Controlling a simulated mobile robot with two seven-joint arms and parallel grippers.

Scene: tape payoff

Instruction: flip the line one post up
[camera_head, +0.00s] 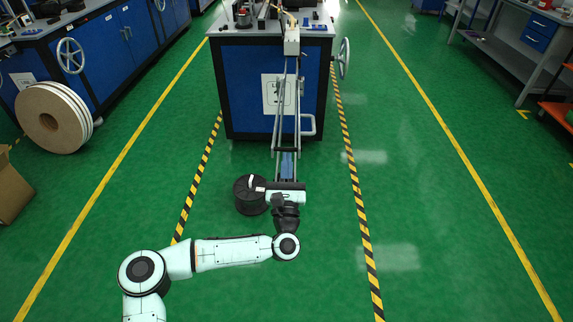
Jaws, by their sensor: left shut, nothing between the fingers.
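My left gripper (285,186) is in front of the blue cabinet, at the low end of a narrow upright frame (298,105). Its fingertips are small and hard to make out; it looks shut and empty. A black spool (248,200) is just left of the gripper, with a small white piece at its top. I cannot tell whether they touch. A light-coloured block (292,40) sits at the top of the frame, at the cabinet's top edge. I cannot pick out the separate posts or follow the line along them. My right gripper is not in view.
The blue cabinet (245,90) has a handwheel (344,58) on its right side. A large pale reel (50,118) and a cardboard box (12,188) stand at left. Benches line both sides. The green floor (430,200) is clear at right.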

